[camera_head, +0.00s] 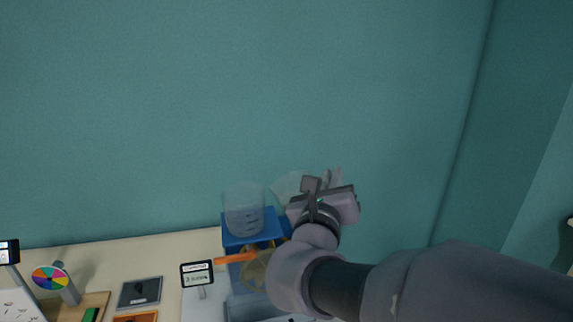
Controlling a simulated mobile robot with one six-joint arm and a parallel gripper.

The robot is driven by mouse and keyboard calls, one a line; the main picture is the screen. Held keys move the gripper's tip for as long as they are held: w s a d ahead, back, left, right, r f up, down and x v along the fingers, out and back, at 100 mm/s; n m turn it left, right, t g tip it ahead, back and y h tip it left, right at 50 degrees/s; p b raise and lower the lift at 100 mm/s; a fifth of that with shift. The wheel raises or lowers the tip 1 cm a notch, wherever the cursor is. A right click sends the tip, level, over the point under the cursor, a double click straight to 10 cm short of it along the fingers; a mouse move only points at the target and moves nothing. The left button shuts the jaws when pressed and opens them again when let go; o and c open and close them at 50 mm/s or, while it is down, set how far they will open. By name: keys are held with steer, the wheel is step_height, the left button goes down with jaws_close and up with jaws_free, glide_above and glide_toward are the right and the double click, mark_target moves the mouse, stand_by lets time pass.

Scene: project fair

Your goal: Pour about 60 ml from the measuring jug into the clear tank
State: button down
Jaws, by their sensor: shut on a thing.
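My gripper (325,190) is above the table, to the right of the blue stand, and shut on the measuring jug (288,186). The jug is see-through and pale, and it appears tilted to the left. Part of it is hidden behind my gripper. The clear tank (243,210) is a see-through round vessel with marks on its wall. It stands upright on the blue stand (250,240), just left of the jug and slightly lower. I cannot tell whether the jug's lip is over the tank. No stream of liquid and no liquid level can be made out.
Below the tank are a wheel (253,270) and an orange piece (235,258). A small display sign (197,274) stands left of the stand. A dark tablet (139,293) and a coloured disc (50,278) are further left. The teal wall (250,90) is close behind.

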steer(key=a+r+n+p, duration=0.1)
steer(key=p, duration=0.1)
steer(key=a+r+p, duration=0.1)
steer(key=r+p, duration=0.1)
steer(key=a+r+n+p, duration=0.1)
steer(key=r+p, duration=0.1)
steer(key=shift+w+r+n+p, duration=0.15)
steer(key=shift+w+n+p, duration=0.15)
steer(key=shift+p, duration=0.1)
steer(key=shift+a+r+n+p, duration=0.15)
steer(key=shift+a+n+p, duration=0.2)
steer(key=shift+n+p, duration=0.3)
steer(key=shift+a+r+n+p, duration=0.45)
steer(key=shift+n+p, duration=0.2)
steer(key=shift+p, duration=0.55)
steer(key=shift+w+a+r+n+p, duration=0.1)
steer(key=shift+a+r+n+p, duration=0.25)
steer(key=shift+p, duration=0.5)
steer(key=shift+a+r+n+t+p, duration=0.35)
steer(key=shift+r+n+p, duration=0.3)
steer(key=shift+p, duration=0.4)
steer(key=shift+w+a+n+p, duration=0.1)
steer(key=shift+a+n+p, duration=0.05)
steer(key=shift+n+p, duration=0.3)
steer(key=shift+a+f+n+p, duration=0.1)
steer(key=shift+a+n+p, duration=0.35)
steer(key=shift+p, duration=0.05)
